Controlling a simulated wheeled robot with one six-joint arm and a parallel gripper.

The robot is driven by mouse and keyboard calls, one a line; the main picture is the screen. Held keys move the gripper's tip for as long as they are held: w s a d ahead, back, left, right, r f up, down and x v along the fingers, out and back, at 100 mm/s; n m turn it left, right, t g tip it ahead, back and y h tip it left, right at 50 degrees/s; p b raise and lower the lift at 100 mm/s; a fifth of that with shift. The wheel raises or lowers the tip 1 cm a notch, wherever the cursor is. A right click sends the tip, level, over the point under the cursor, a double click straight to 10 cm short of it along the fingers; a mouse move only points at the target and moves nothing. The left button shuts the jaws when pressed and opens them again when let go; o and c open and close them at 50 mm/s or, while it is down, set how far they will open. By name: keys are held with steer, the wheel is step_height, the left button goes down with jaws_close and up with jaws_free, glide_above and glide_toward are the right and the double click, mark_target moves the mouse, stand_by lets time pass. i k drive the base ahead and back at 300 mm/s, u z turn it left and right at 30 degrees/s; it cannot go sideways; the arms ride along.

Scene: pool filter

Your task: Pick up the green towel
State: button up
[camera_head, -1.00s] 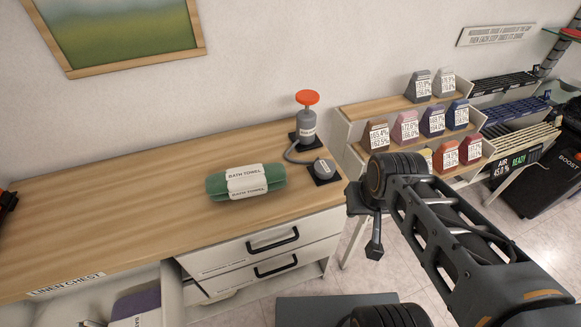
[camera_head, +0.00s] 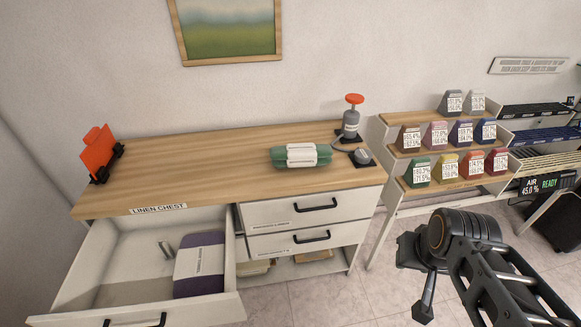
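The green towel (camera_head: 287,157) lies rolled on top of the wooden linen chest, towards its right end, with a white label band (camera_head: 302,154) around it. My gripper (camera_head: 424,297) is at the lower right, in front of the chest and well away from the towel. Its fingers point down and are seen from the side, so I cannot tell whether they are open or shut. Nothing shows in its grasp.
The chest's left drawer (camera_head: 75,285) is pulled open and holds a purple towel (camera_head: 204,262). A grey pump with a red knob (camera_head: 353,107) stands behind the towel to the right. An orange object (camera_head: 98,154) stands at the chest's left end. Tiered shelves (camera_head: 430,197) with colored blocks stand right.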

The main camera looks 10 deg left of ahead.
mark_target(300, 155)
steer(key=u, duration=0.85)
steer(key=i, duration=0.95)
steer(key=z, duration=0.05)
steer(key=k, duration=1.15)
steer(key=z, duration=0.55)
steer(key=i, duration=1.4)
steer(key=u, duration=0.9)
